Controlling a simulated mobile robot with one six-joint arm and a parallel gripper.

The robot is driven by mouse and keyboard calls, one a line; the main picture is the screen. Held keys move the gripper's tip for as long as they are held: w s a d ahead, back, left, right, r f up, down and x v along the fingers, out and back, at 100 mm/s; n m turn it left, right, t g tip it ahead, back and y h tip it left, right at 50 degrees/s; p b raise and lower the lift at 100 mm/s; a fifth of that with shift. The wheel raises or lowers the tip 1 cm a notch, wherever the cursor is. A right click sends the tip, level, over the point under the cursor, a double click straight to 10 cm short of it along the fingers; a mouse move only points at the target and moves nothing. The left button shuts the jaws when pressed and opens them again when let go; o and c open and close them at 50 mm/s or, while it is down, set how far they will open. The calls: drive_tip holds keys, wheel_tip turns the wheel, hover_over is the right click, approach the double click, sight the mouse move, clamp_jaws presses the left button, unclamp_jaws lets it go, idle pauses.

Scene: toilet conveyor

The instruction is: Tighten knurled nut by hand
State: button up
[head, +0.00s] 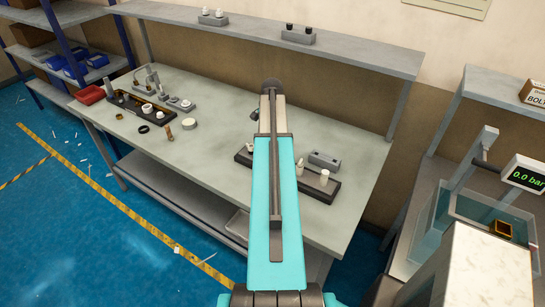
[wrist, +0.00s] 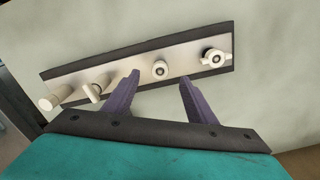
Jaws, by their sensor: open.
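In the wrist view my gripper (wrist: 161,80) is open and empty, with two purple fingers spread apart. The fingers point at a pale strip with dark edges (wrist: 125,77). A round white fitting with a dark centre (wrist: 160,69) shows between the fingertips, apart from both. A white fitting with side lugs (wrist: 213,57) is to the right. A fitting partly behind the left finger (wrist: 92,90) and a cream cylinder (wrist: 48,103) are to the left. I cannot tell which one is the knurled nut. In the head view the dark strip (head: 328,185) lies on the bench, partly hidden by my arm.
A grey block (head: 324,160) lies behind the strip on the workbench (head: 220,160). Small parts and a fixture (head: 150,80) stand at the bench's left, beside a red bin (head: 90,94). A shelf (head: 350,52) runs above the back. A water tank (head: 490,225) stands right.

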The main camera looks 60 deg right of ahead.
drive_tip(key=shift+r, duration=0.7)
drive_tip(key=shift+r, duration=0.15)
wheel_tip(320, 180, up, 14)
drive_tip(key=b, duration=0.5)
drive_tip(key=shift+f, duration=0.2)
idle(0.3)
drive_tip(key=shift+f, duration=0.1)
idle(0.4)
